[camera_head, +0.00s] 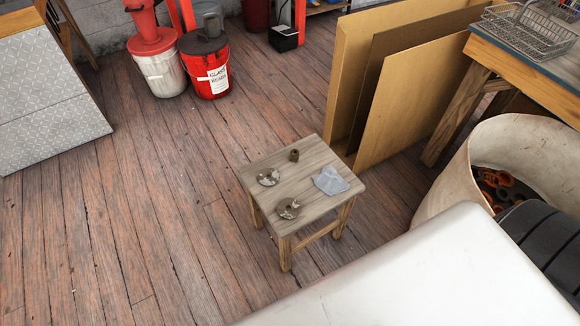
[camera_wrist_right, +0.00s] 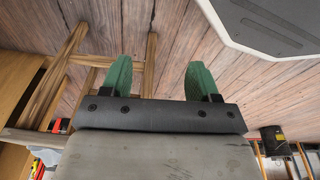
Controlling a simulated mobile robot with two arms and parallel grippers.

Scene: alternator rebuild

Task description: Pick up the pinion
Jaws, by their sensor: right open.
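A small wooden stool (camera_head: 306,174) stands on the floor in the head view. On its top, near the back edge, is a small brown cylindrical part (camera_head: 294,155), which may be the pinion; it is too small to be sure. Two metal claw-shaped parts lie on the stool, one at the left (camera_head: 268,177) and one at the front (camera_head: 288,208). A crumpled grey-blue cloth (camera_head: 330,180) lies at its right. My right gripper (camera_wrist_right: 158,78) shows in the right wrist view, its green fingers apart with nothing between them. My left gripper is not in view.
Cardboard sheets (camera_head: 410,95) lean close behind the stool at the right. A workbench (camera_head: 500,70) with wire baskets (camera_head: 532,30) and a large round bin (camera_head: 460,175) stand at the right. Two buckets (camera_head: 205,70) stand at the back. Floor left of the stool is clear.

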